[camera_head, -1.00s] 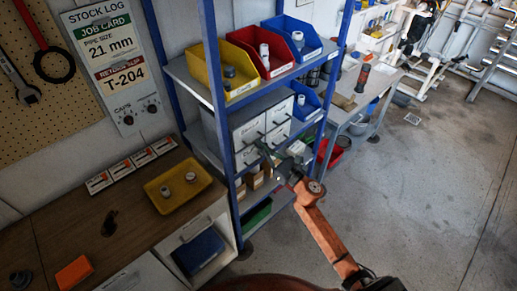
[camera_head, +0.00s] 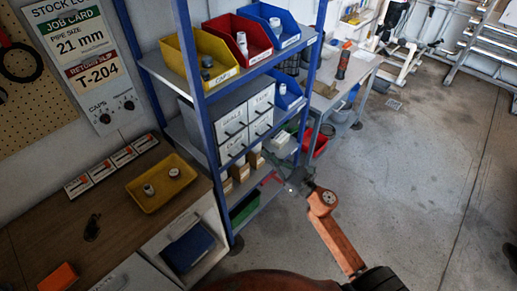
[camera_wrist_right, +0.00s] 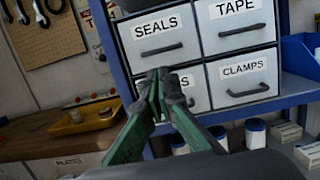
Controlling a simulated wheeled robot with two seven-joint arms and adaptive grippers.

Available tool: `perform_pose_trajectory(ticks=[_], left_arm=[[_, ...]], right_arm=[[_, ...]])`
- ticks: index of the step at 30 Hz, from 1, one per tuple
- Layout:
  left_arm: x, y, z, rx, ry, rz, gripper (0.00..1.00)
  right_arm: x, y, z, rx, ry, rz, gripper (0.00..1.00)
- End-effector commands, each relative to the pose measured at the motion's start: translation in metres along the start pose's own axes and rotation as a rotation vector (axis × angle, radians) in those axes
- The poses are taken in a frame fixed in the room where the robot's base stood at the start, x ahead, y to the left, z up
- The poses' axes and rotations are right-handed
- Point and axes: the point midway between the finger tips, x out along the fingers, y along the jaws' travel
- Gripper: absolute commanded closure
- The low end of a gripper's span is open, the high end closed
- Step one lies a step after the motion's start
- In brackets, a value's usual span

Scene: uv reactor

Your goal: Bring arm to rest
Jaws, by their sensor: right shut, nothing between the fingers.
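My right arm (camera_head: 335,235), orange, reaches up from the lower right in the head view. Its gripper (camera_head: 284,181) is small there, in front of the blue-posted shelf, below and right of the drawer unit. In the right wrist view the gripper (camera_wrist_right: 160,90) has green fingers closed together with nothing between them. It appears in front of the grey drawer unit (camera_wrist_right: 190,75), covering part of one lower drawer label. The drawers look shut. I cannot tell the exact gap to them. My left gripper is in neither view.
The blue-posted shelf (camera_head: 193,85) holds yellow (camera_head: 197,58), red (camera_head: 240,38) and blue (camera_head: 270,22) bins. A wooden bench (camera_head: 50,225) with a yellow tray (camera_head: 150,204) stands left. A grey table (camera_head: 343,92) stands behind right. The floor (camera_head: 430,190) at right is clear.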

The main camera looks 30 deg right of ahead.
Motion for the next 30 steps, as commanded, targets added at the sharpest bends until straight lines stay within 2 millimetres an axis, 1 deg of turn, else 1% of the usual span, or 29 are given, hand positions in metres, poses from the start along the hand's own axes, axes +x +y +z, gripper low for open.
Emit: perform_pose_trajectory(ticks=[1,4,12,14,16,17,20,21,23,24,26,27,29,30], left_arm=[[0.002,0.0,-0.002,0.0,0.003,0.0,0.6],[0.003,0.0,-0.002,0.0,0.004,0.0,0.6],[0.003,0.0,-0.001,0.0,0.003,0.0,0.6],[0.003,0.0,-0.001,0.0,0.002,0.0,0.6],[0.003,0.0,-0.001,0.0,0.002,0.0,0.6],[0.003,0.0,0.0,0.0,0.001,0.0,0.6],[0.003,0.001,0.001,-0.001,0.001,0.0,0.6],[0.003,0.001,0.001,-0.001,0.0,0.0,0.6],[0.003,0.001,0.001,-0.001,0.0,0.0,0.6],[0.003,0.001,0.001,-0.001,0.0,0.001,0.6],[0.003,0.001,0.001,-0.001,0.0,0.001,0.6],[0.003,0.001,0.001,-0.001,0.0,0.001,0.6],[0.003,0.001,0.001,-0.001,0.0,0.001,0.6],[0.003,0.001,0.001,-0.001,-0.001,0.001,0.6]], right_arm=[[-0.007,-0.001,-0.002,0.001,0.001,-0.003,1.0],[-0.015,-0.001,-0.001,0.001,0.0,-0.003,1.0],[-0.02,-0.002,0.0,0.005,0.001,-0.005,1.0],[-0.021,-0.005,-0.006,0.03,0.008,-0.015,1.0],[-0.024,-0.014,-0.024,0.102,0.028,-0.042,1.0],[-0.026,-0.019,-0.035,0.147,0.039,-0.059,1.0],[-0.038,-0.04,-0.088,0.362,0.09,-0.145,1.0],[-0.046,-0.048,-0.115,0.465,0.112,-0.191,1.0],[-0.06,-0.06,-0.155,0.623,0.142,-0.265,1.0],[-0.07,-0.065,-0.182,0.723,0.159,-0.314,1.0],[-0.088,-0.071,-0.222,0.869,0.182,-0.393,1.0],[-0.101,-0.074,-0.248,0.963,0.195,-0.449,1.0],[-0.123,-0.075,-0.287,1.096,0.211,-0.535,1.0],[-0.138,-0.074,-0.312,1.184,0.219,-0.592,1.0]])
